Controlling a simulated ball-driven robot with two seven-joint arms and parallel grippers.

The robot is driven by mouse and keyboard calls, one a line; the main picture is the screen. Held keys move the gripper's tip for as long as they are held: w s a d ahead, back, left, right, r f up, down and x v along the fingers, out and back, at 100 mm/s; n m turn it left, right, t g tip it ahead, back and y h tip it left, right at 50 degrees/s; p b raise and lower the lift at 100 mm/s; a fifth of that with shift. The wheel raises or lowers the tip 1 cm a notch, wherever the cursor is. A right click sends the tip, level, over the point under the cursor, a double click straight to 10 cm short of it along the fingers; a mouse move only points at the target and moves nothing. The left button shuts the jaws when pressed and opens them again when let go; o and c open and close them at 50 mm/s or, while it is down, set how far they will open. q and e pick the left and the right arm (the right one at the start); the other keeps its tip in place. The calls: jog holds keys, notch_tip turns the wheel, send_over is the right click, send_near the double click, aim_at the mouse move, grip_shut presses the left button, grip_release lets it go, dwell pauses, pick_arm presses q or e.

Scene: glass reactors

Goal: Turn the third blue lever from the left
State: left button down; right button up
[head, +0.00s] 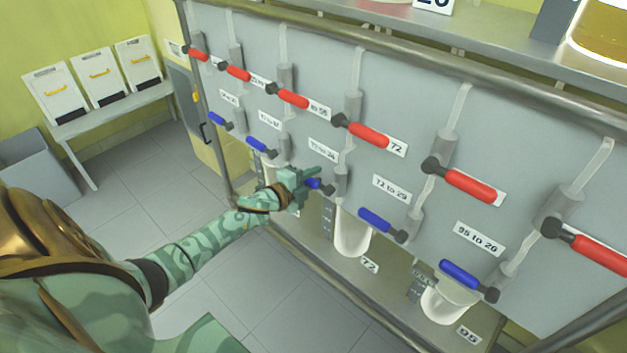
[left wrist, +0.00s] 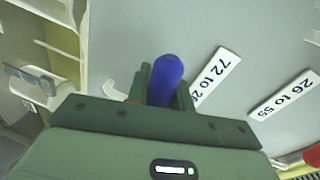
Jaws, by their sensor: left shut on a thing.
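A row of blue levers runs along the lower part of a grey panel. The third from the left (head: 314,184) has a dark pivot at its right end. My left gripper (head: 306,181) is shut on this lever and hides its left part. In the left wrist view the blue lever (left wrist: 166,80) stands between the two green fingers. The first blue lever (head: 219,121) and second (head: 261,146) are to the left. The fourth (head: 382,224) and fifth (head: 467,279) are to the right. All slant down to the right. My right gripper is not in view.
Several red levers (head: 293,97) run above the blue ones. White cups (head: 352,232) stand on a shelf (head: 330,262) below. White boxes (head: 99,78) sit on a bench at the left. The floor (head: 190,262) in front is clear.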

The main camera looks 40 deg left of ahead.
pick_arm(q)
jog(key=shift+r+m+y+p, duration=0.35)
jog(key=shift+r+m, duration=0.3)
jog(key=shift+m, duration=0.15)
jog(key=shift+a, duration=0.1)
jog(key=c, duration=1.2)
grip_release()
jog(key=shift+c, duration=0.2)
jog(key=shift+s, duration=0.1)
jog(key=shift+s+r, duration=0.1)
jog(key=shift+s, duration=0.3)
jog(key=s+a+r+p, duration=0.1)
jog(key=s+r+p, duration=0.1)
jog(key=s, duration=1.3)
jog(key=shift+a+r+p, duration=0.2)
jog(key=shift+p, duration=0.25)
